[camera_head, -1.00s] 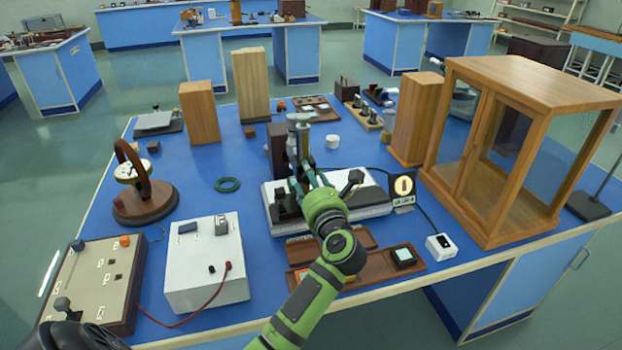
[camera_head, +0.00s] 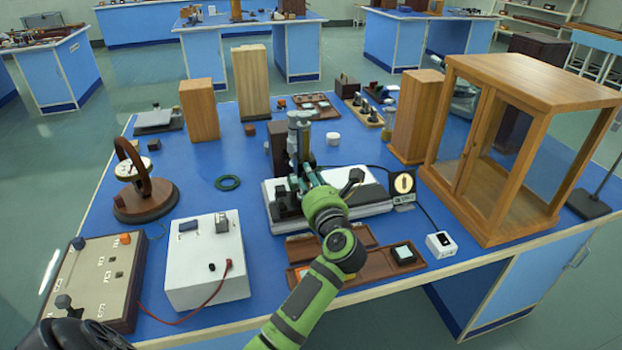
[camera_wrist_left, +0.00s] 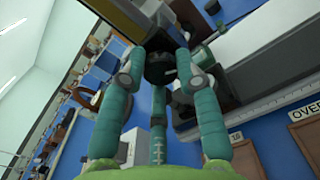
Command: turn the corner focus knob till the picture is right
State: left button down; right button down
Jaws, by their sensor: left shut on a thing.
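The instrument (camera_head: 365,200) is a pale, flat-bedded bench unit with an upright column, in the middle of the blue bench. My left gripper (camera_head: 299,180) is at its left end, beside the column. In the left wrist view my left gripper's teal fingers (camera_wrist_left: 160,78) are closed around a small dark knob (camera_wrist_left: 158,65) below a grey block. The fingers hide much of the knob, so its marking cannot be read. A small dark picture panel (camera_head: 403,187) with a bright round image and a dark mark stands at the instrument's right end.
A glass-fronted wooden case (camera_head: 525,150) and a wooden block (camera_head: 415,118) stand to the right. A white box (camera_head: 207,265) and a beige control panel (camera_head: 95,280) are at front left. A brown tray (camera_head: 360,265) lies under my forearm.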

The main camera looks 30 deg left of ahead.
pick_arm(q)
jog(key=shift+w+r, duration=0.1)
jog(key=shift+r, duration=0.3)
jog(key=shift+w+m+p, duration=0.1)
jog(key=shift+m+p, duration=4.3)
jog(key=shift+p, duration=0.15)
jog(key=c, duration=0.9)
grip_release()
jog(key=shift+f, duration=0.15)
jog(key=shift+f, duration=0.15)
